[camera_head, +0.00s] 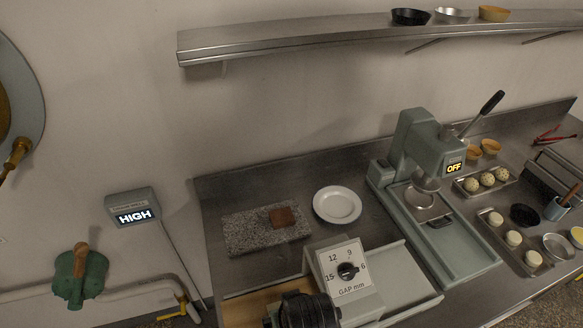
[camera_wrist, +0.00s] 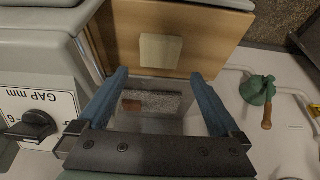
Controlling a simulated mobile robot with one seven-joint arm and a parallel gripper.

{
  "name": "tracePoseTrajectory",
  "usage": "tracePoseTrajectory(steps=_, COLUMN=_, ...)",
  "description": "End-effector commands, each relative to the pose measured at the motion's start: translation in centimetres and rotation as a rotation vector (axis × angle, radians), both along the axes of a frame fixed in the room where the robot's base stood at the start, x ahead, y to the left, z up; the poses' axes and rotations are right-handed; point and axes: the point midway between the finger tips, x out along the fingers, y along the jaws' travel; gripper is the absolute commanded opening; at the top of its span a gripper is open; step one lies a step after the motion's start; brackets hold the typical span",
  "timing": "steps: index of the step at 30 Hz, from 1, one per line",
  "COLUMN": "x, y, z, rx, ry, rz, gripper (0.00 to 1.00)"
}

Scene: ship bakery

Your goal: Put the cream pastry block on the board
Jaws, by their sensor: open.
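The cream pastry block (camera_wrist: 160,49) lies flat on the wooden board (camera_wrist: 205,52) in the wrist view, near the board's edge that faces the granite slab. My gripper (camera_wrist: 160,73) is open, with its two blue fingers spread wide and nothing between them. In the picture the block sits just beyond the fingertips, between their lines; I cannot tell the height gap. In the head view the wooden board (camera_head: 250,307) shows only partly, at the bottom beside the grey gap machine. The block is not visible there; a dark part, probably my arm, covers some of that area.
A granite slab (camera_head: 250,235) with a brown block (camera_head: 282,217) lies behind the board. A white plate (camera_head: 337,204) is beside it. The grey machine with the gap dial (camera_head: 347,270) stands close to the board's right. A lever press (camera_head: 425,160) stands farther right.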

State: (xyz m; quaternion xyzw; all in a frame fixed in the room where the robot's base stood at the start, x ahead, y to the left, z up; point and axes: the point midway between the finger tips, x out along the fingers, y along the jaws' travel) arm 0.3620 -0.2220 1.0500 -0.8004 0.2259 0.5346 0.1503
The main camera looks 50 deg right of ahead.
Motion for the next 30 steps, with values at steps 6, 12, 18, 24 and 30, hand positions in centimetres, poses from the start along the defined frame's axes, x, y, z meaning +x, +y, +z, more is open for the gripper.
tracePoseTrajectory(steps=6, x=-0.9, y=0.6, z=2.8, rx=-0.001, ry=-0.002, rz=0.000, gripper=1.00)
tracePoseTrajectory(steps=12, x=-1.3, y=0.8, z=3.5, rx=0.000, ry=0.000, rz=0.000, gripper=1.00)
tracePoseTrajectory(steps=18, x=-1.2, y=0.8, z=3.7, rx=-0.002, ry=-0.003, rz=0.001, gripper=1.00)
tracePoseTrajectory(steps=24, x=4.6, y=-0.1, z=9.6, rx=-0.143, ry=-0.187, rz=0.066, gripper=1.00)
tracePoseTrajectory(steps=30, x=14.8, y=3.1, z=26.1, rx=-0.392, ry=-0.662, rz=0.203, gripper=1.00)
